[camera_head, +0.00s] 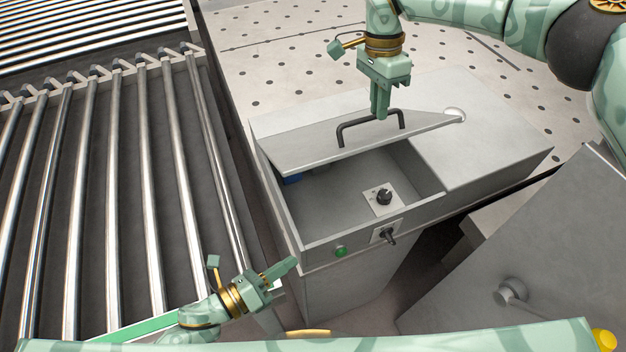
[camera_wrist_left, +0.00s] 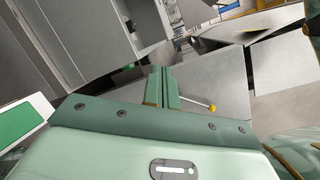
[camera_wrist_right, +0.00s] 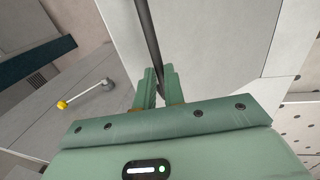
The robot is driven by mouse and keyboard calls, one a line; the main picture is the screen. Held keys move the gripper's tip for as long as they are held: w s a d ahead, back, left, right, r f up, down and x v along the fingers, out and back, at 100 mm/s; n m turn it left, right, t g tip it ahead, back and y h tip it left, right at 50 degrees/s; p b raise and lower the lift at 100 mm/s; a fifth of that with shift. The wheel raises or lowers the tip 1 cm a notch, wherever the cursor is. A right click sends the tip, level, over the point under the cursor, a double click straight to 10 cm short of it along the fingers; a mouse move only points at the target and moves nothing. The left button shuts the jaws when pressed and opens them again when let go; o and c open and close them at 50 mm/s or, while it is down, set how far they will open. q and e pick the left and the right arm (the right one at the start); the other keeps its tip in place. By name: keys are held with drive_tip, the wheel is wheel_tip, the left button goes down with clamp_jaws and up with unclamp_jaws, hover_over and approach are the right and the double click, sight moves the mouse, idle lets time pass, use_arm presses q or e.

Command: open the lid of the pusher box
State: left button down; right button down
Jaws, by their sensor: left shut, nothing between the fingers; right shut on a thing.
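The pusher box (camera_head: 322,259) is a grey metal box in the middle of the head view. Its lid (camera_head: 290,149) is tilted up at the back, and the inside of the box shows below it. A black bar handle (camera_head: 342,136) stands on the lid. My right gripper (camera_head: 381,116) is shut on the handle at its right side; the dark bar runs to the fingers in the right wrist view (camera_wrist_right: 148,35). My left gripper (camera_head: 291,265) is shut and empty, in front of the box at its lower left; its closed fingers show in the left wrist view (camera_wrist_left: 163,85).
Inside the box is a black knob on a light plate (camera_head: 384,197). A green button (camera_head: 341,251) and a black switch (camera_head: 388,237) are on the front. A roller conveyor (camera_head: 110,180) fills the left. A grey panel with a lever (camera_head: 510,291) stands at lower right.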

use_arm(q)
wheel_tip(320, 180, up, 10)
drive_tip(key=w+a+m+h, duration=0.1)
drive_tip(key=w+m+h, duration=0.2)
drive_tip(key=m+h, duration=0.15)
use_arm(e)
drive_tip(key=shift+w+a+f, duration=0.1)
drive_tip(key=shift+f, duration=0.15)
use_arm(q)
drive_tip(key=w+d+r, duration=0.5)
drive_tip(key=w+d, duration=0.1)
drive_tip(key=d, duration=0.1)
drive_tip(key=shift+w+r+y, duration=0.2)
drive_tip(key=shift+w+y, duration=0.1)
drive_tip(key=shift+y, duration=0.05)
drive_tip(key=shift+d+m, duration=0.1)
drive_tip(key=shift+m, duration=0.15)
